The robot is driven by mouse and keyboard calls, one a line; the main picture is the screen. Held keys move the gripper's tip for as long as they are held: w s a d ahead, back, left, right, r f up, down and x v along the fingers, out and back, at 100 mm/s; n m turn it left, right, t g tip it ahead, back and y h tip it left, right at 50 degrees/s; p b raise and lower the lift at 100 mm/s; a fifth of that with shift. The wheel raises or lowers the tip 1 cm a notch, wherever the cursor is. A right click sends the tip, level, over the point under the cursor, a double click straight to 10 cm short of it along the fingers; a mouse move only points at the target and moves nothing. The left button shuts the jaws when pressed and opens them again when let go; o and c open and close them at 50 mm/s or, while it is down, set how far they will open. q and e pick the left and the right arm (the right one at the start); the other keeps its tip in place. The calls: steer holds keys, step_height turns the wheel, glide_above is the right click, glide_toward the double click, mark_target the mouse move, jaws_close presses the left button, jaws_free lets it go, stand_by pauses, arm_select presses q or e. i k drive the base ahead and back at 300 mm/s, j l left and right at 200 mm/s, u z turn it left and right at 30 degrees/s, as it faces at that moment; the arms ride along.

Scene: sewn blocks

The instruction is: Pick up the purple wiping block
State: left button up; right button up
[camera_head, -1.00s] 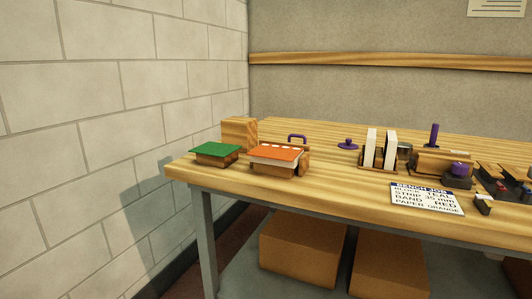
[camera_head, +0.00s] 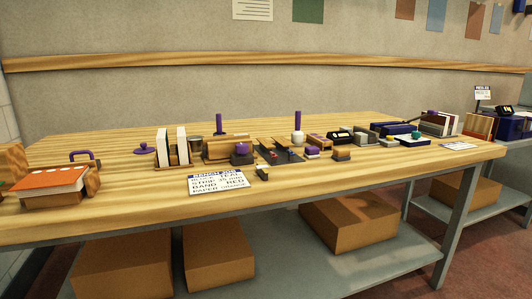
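Several purple items stand on the wooden bench (camera_head: 330,182), and I cannot tell for sure which is the wiping block. A small purple-topped block (camera_head: 312,152) sits near the bench's middle. To its left, a purple rounded piece (camera_head: 241,149) sits on a dark base. A flat purple knobbed piece (camera_head: 144,149) lies farther left, near a purple handle (camera_head: 82,154). Two upright purple posts (camera_head: 298,121) (camera_head: 219,124) stand farther back. Neither of my grippers shows in this view.
A job card (camera_head: 218,182) lies near the front edge. An orange-topped stack (camera_head: 55,180) is at the left, and white upright slabs (camera_head: 163,147) stand nearby. Dark blue cases (camera_head: 390,129) are at the right. The front right bench top is mostly clear. Cardboard boxes (camera_head: 349,222) sit below.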

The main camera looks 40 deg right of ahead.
mark_target(314, 152)
steer(key=z, duration=1.55)
